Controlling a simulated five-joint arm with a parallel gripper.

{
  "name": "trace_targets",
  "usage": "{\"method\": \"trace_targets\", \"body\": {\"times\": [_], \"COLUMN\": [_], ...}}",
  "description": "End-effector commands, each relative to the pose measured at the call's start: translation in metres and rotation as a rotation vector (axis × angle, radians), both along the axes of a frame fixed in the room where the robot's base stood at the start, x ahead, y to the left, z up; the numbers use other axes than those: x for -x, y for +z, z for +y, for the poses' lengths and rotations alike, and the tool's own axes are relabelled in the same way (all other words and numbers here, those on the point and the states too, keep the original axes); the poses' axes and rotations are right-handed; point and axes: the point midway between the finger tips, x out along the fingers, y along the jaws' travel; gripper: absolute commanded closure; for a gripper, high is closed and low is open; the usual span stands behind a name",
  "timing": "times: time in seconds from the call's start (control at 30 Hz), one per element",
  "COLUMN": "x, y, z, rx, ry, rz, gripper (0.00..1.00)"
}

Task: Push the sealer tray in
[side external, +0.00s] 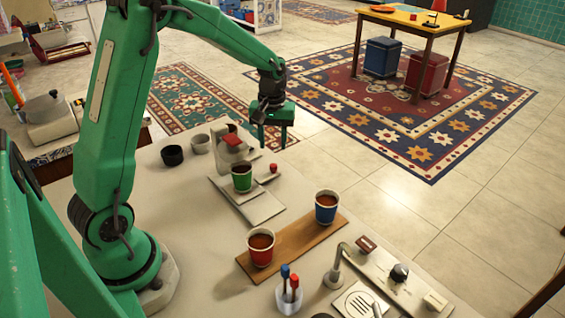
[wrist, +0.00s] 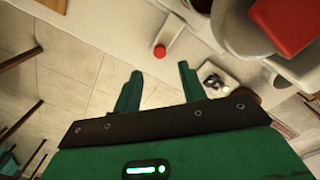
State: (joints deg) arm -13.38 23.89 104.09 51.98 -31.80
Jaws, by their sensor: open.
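The cup sealer (side external: 236,150) is a pale machine with a red block on top, on the white counter. Its flat, pale tray (side external: 262,210) sticks out toward the front. A green cup (side external: 242,177) stands upright at the sealer's front, on or just behind the tray; I cannot tell which. My gripper (side external: 271,138) hangs behind and to the right of the cup, above the counter's far edge, its fingers apart and empty. In the wrist view, my gripper (wrist: 158,82) shows both fingers spread, with the sealer's red part (wrist: 285,24) at upper right. The tray is not clearly visible there.
A red knob (side external: 273,168) sits right of the sealer. A red cup (side external: 261,247) and a blue cup (side external: 327,206) stand on a wooden board (side external: 292,245). Beyond the counter is open floor.

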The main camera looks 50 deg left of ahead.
Motion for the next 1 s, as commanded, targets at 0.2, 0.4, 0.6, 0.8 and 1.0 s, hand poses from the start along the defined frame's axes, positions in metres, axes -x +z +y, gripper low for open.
{"method": "trace_targets", "body": {"times": [0.2,0.4,0.6,0.8,1.0], "x": [0.0,0.001,0.001,0.0,0.0], "y": [-0.006,-0.024,-0.049,-0.069,-0.078], "z": [0.0,0.0,0.0,0.0,0.0], "rx": [0.001,0.001,0.001,0.0,0.0], "ry": [-0.002,-0.002,-0.003,-0.003,-0.003], "rz": [0.002,0.004,0.004,0.003,0.001], "gripper": [0.59,0.59,0.59,0.59,0.59]}}
